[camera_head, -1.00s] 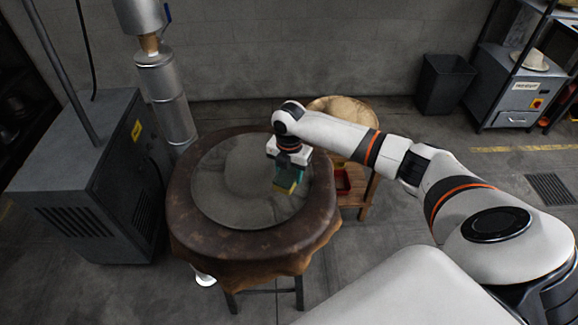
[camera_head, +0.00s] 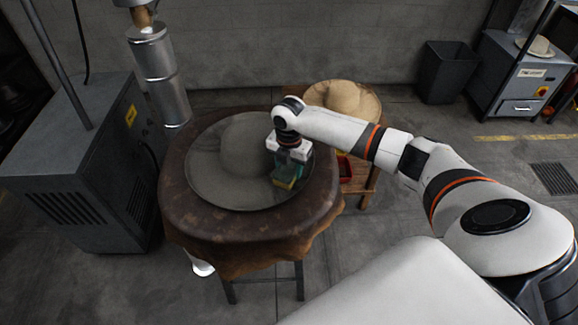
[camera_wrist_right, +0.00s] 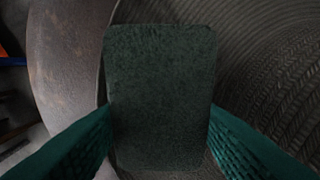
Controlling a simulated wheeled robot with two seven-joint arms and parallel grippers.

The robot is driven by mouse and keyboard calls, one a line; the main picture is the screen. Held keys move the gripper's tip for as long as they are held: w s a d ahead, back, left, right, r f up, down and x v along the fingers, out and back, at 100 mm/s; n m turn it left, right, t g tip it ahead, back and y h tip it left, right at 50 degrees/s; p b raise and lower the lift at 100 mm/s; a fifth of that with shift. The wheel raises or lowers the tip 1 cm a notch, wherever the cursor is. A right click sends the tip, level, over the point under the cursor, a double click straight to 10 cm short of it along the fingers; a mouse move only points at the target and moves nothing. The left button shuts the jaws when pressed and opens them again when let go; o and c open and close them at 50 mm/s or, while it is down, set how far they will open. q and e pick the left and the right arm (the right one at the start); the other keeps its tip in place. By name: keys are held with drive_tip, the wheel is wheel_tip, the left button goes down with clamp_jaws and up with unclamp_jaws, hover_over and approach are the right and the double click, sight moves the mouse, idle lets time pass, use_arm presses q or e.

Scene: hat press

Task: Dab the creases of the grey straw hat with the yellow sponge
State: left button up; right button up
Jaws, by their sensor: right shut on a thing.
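The grey straw hat (camera_head: 212,180) lies brim down on a round table, its rounded crown (camera_head: 243,142) up. My right gripper (camera_head: 288,170) is over the right side of the hat, beside the crown. It is shut on the yellow sponge (camera_head: 285,184), whose yellow edge shows below the fingers. In the right wrist view the sponge's dark green face (camera_wrist_right: 160,90) fills the middle between two teal fingers, with woven straw (camera_wrist_right: 275,75) behind it. I cannot tell whether the sponge touches the hat. My left gripper is out of view.
The table's brown leather cover (camera_head: 225,228) shows around the brim. A grey machine (camera_head: 75,165) stands left. A tan straw hat (camera_head: 343,98) rests on a wooden stand behind right, with a red container (camera_head: 344,168) below. A dark bin (camera_head: 447,72) stands by the wall.

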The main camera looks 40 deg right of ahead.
drive_tip(key=shift+f+b, duration=0.3)
drive_tip(key=shift+f, duration=0.3)
idle(0.8)
idle(1.8)
drive_tip(key=shift+p, duration=0.35)
wheel_tip(320, 180, up, 2)
drive_tip(key=shift+r+p, duration=0.25)
drive_tip(key=shift+p, duration=0.9)
wheel_tip(320, 180, up, 4)
drive_tip(key=p, duration=0.3)
drive_tip(key=shift+f+p, duration=0.1)
drive_tip(key=shift+p, duration=0.2)
wheel_tip(320, 180, up, 2)
drive_tip(key=shift+r+p, duration=0.1)
drive_tip(key=shift+p, duration=0.55)
wheel_tip(320, 180, up, 6)
drive_tip(key=shift+f, duration=0.25)
